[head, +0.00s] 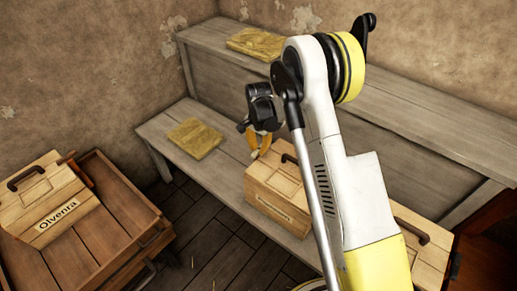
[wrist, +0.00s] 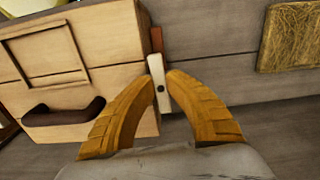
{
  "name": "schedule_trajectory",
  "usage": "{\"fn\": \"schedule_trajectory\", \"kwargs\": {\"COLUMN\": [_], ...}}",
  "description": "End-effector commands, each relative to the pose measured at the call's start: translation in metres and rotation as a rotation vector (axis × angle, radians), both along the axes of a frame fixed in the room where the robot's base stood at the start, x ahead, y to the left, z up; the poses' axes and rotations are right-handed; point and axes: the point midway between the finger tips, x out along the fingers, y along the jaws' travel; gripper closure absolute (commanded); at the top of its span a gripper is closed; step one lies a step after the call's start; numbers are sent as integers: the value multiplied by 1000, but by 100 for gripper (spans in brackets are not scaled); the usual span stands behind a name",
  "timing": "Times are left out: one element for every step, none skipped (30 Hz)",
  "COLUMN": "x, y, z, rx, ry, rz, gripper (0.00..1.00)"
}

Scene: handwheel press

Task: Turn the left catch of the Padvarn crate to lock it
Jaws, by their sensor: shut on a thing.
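A pale wooden crate (head: 277,190) stands on the lower grey bench, partly behind my arm; its front label is too small to read. The same crate (wrist: 65,65) fills the left of the wrist view, with a dark handle on its lid. A white catch (wrist: 159,100) with a dark pivot dot sits at the crate's side edge, beside a small orange-red piece (wrist: 156,40). My gripper (wrist: 160,78) has its yellow fingers shut on the catch, one on each side. In the head view my gripper (head: 259,148) is at the crate's far-left corner.
A straw-coloured pad (head: 195,138) lies on the bench left of the crate, another (head: 255,43) on the upper shelf. A crate labelled Olvenra (head: 58,215) sits in a wooden cart (head: 110,215) at left. Another crate (head: 422,245) stands right of my arm.

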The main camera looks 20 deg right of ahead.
Motion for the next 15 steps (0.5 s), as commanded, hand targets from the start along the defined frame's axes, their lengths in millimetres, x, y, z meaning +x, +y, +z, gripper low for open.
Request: {"fn": "schedule_trajectory", "kwargs": {"x": [0, 0, -1, -1, -1, -1, -1, -1, -1, -1, -1, -1, -1, -1, -1], "y": [0, 0, 0, 0, -1, -1, -1, -1, -1, -1, -1, -1, -2, -2, -2], "z": [0, 0, 0, 0, -1, -1, -1, -1, -1, -1, -1, -1, -1, -1, -1], "rx": [-1, -1, -1, -1, -1, -1, -1, -1, -1, -1, -1, -1, -1, -1, -1], "ry": [1, 1, 1, 1, 1, 1, 1, 1, 1, 1, 1, 1, 1, 1, 1], "rz": [19, 35, 59, 78, 100, 131, 155, 180, 216, 243, 272, 310, 339, 367, 406], "gripper": [100, 100, 100, 100, 100, 100, 100, 100, 100, 100, 100, 100, 100, 100, 100]}}
